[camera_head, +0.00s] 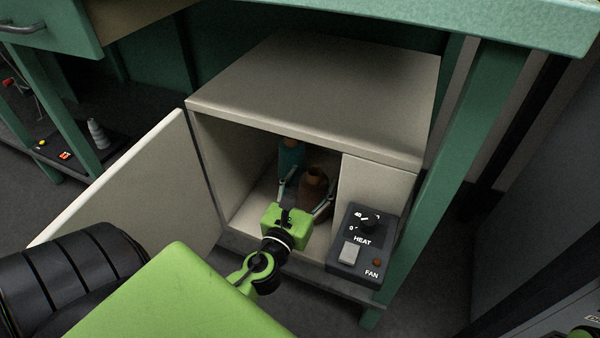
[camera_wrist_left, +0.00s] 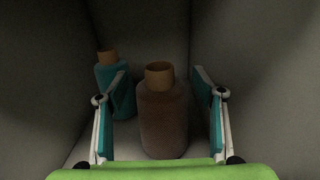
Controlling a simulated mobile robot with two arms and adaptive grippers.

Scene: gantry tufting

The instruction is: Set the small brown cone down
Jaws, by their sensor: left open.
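The small brown cone (camera_head: 313,184) stands upright on the floor inside the open beige cabinet (camera_head: 320,90). In the left wrist view the brown cone (camera_wrist_left: 162,120) is between the two fingers, with a visible gap on each side. My left gripper (camera_head: 306,198) is open and reaches into the cabinet around the cone. The fingers also show in the left wrist view (camera_wrist_left: 160,112). A teal cone (camera_head: 291,155) stands behind and to the left of the brown one; it also shows in the left wrist view (camera_wrist_left: 112,80).
The cabinet door (camera_head: 140,185) stands open at the left. A control box (camera_head: 360,240) marked HEAT and FAN is at the cabinet's front right. A green table leg (camera_head: 455,150) is right of the cabinet. Inside walls are close on both sides.

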